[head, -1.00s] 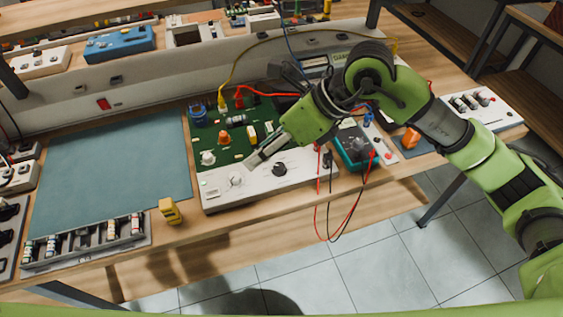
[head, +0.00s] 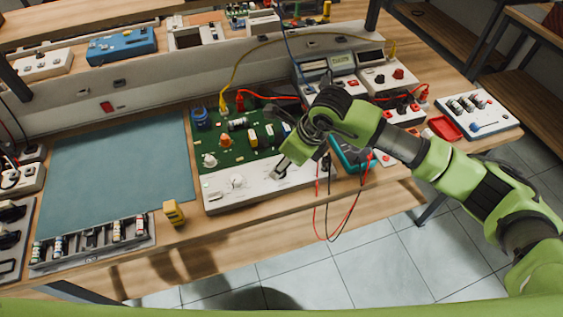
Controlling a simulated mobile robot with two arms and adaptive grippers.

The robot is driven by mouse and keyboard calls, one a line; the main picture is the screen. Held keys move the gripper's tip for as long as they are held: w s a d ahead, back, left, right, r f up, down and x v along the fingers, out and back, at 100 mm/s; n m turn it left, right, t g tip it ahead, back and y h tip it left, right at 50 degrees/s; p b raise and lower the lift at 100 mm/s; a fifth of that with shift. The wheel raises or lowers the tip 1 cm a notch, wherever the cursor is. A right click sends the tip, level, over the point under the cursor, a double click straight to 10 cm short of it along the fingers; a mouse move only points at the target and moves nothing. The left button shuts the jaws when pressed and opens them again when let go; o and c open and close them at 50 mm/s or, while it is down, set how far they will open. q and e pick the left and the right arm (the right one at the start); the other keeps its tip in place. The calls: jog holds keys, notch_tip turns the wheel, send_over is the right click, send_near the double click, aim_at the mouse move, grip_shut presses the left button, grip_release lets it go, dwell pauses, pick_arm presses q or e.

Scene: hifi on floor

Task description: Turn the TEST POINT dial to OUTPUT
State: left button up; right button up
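The white control panel (head: 222,195) lies at the front of the bench, below a green circuit board (head: 225,155). A white dial (head: 237,181) stands on its left half, uncovered. The black dial is at the panel's right half and is now mostly hidden behind my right gripper (head: 281,172). The gripper points down at that dial, with its fingertips at or just above it; whether they touch or grip it is unclear. The panel's lettering is too small to read, so I cannot tell which dial is TEST POINT. My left gripper is out of view.
Red and black leads (head: 328,215) hang over the bench's front edge right of the panel. A yellow object (head: 173,212) stands near the front edge. A teal mat (head: 115,165) leaves clear room to the left. Meters (head: 340,62) stand behind my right arm.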

jog(key=shift+x, duration=0.85)
grip_shut()
jog(key=m+b, duration=0.2)
jog(key=m+t+h+b, duration=0.1)
jog(key=m+b, duration=0.1)
jog(key=m, duration=0.1)
jog(key=shift+a+f+t, duration=0.1)
jog(key=shift+a+t, duration=0.05)
jog(key=shift+t, duration=0.15)
jog(key=shift+s+m+h+b, duration=0.1)
jog(key=shift+m+h+b, duration=0.5)
jog(key=shift+m+b, duration=0.6)
jog(key=shift+m, duration=0.3)
